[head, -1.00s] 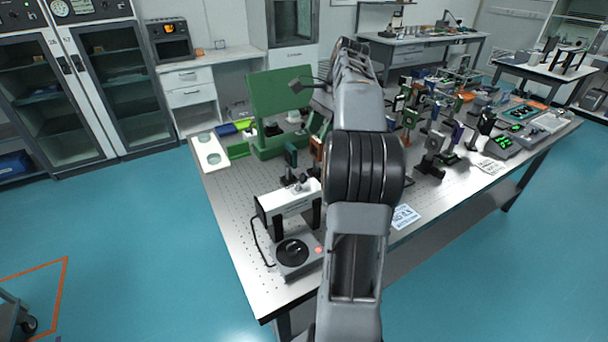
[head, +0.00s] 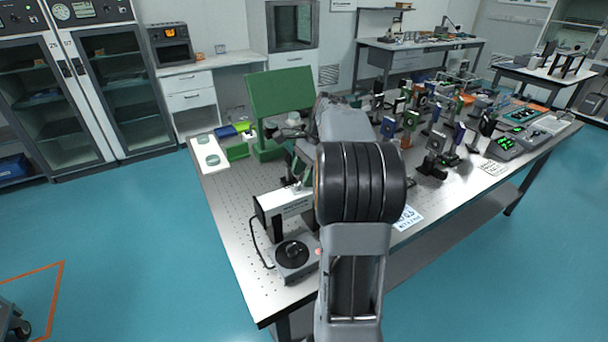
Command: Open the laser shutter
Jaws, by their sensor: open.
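The white laser housing (head: 284,202) stands on dark supports at the near left of the optical table. A small fitting (head: 297,184) shows at its top, partly behind my arm; I cannot tell whether it is the shutter or how it is set. A grey control box with a round black knob (head: 292,250) sits in front of the housing, joined by a black cable. My gripper (head: 270,131) is small in view, open, beyond the housing and in front of the green panel. My arm hides the table right of the housing.
The perforated optical table (head: 235,225) has bare room left of the housing. A green upright panel (head: 280,93) and a white tray (head: 209,152) are at the far left end. Several optic mounts (head: 433,150) crowd the right side. A printed card (head: 407,217) lies near the front edge.

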